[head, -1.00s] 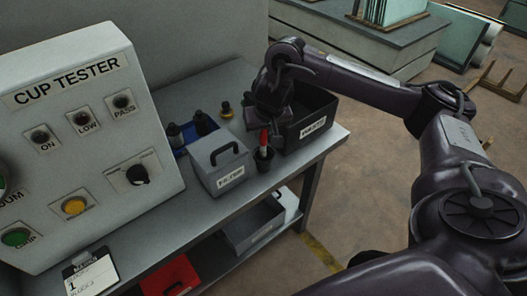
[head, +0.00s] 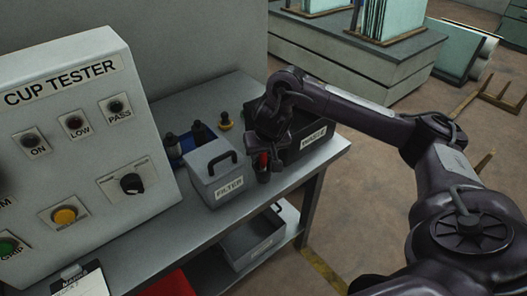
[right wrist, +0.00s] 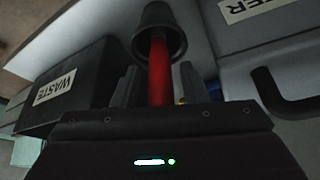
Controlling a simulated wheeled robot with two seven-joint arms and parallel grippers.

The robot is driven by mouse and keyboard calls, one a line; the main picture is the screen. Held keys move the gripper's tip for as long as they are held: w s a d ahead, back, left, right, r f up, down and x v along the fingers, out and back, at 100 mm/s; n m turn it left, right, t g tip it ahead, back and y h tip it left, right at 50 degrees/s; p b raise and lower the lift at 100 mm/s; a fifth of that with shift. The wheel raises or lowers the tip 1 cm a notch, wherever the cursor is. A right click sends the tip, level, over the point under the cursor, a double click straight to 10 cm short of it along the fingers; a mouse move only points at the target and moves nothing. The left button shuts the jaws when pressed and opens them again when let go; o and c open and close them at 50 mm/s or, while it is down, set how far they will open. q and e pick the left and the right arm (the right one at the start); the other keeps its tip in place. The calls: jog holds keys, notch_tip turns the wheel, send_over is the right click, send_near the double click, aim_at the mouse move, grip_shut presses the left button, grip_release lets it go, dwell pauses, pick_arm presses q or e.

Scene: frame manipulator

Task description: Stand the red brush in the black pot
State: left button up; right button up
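The red brush (head: 263,160) stands in the small black pot (head: 263,176) on the bench, between the filter box and the waste bin. In the right wrist view the red handle (right wrist: 159,70) runs into the mouth of the black pot (right wrist: 160,32). My right gripper (head: 266,148) is at the brush, and its fingers (right wrist: 160,86) stand on either side of the handle with a gap showing on both sides. It looks open. The brush's lower end is hidden inside the pot. My left gripper is not in view.
The grey filter box (head: 215,175) with a black handle stands close left of the pot. The black waste bin (head: 310,130) is close on the right. The cup tester panel (head: 80,140) fills the left. The bench's front edge is near.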

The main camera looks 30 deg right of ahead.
jog(key=shift+r, duration=0.15)
jog(key=p+v, duration=0.8)
jog(key=v, duration=0.4)
dwell(0.3)
